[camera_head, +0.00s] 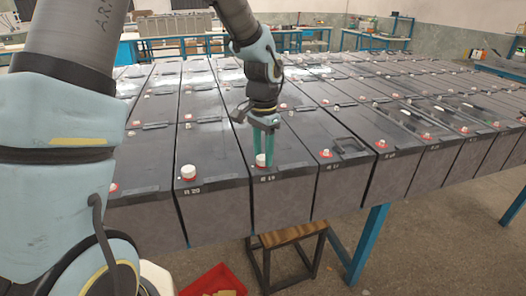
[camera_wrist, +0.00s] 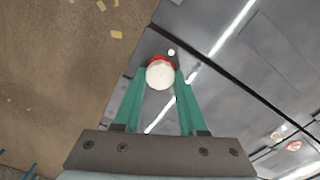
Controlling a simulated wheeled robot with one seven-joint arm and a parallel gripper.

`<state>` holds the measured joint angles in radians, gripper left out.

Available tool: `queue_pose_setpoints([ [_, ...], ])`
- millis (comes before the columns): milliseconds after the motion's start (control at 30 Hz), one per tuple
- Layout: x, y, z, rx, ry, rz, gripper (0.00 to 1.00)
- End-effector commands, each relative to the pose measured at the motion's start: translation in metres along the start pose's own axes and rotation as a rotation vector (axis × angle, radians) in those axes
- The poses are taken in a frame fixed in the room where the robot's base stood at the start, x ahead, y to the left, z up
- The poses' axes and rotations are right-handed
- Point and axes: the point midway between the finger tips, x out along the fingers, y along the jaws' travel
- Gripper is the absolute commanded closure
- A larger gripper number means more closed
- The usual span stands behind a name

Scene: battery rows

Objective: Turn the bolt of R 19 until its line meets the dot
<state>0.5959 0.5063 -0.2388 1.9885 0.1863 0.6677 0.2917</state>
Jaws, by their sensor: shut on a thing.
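The battery R 19 (camera_head: 276,202) stands in the front row, its label on the front top edge. Its bolt (camera_head: 261,160) has a white cap on a red ring. My gripper (camera_head: 262,157) points down over this battery, its green fingers shut on the bolt. In the wrist view the round white bolt head (camera_wrist: 160,75) sits between the fingertips (camera_wrist: 161,80), with the red ring behind it. A small white dot (camera_wrist: 171,52) lies just beyond the ring. I cannot make out a line on the bolt head.
Battery R 20 (camera_head: 210,212), with its own white-capped bolt (camera_head: 188,172), stands close on the left. More batteries stand close on the right and behind. A wooden stool (camera_head: 292,236) and a red bin (camera_head: 213,281) stand on the floor in front.

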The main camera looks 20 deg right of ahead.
Motion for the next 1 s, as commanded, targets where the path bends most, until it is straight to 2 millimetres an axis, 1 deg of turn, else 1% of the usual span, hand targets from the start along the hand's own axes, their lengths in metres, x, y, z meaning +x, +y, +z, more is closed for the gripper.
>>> queue_pose_setpoints([
  [200,-0.0014,-0.0003,-0.0003,0.12,0.002,-0.001,1.0],
  [400,-0.0011,0.0003,-0.0007,0.18,0.003,-0.001,1.0],
  [933,-0.0007,0.0003,-0.0007,0.203,0.002,-0.001,1.0],
  [967,-0.0007,0.0003,-0.0007,0.203,0.002,-0.001,0.57],
  [1000,-0.0007,0.0003,-0.0007,0.203,0.002,-0.001,0.52],
])
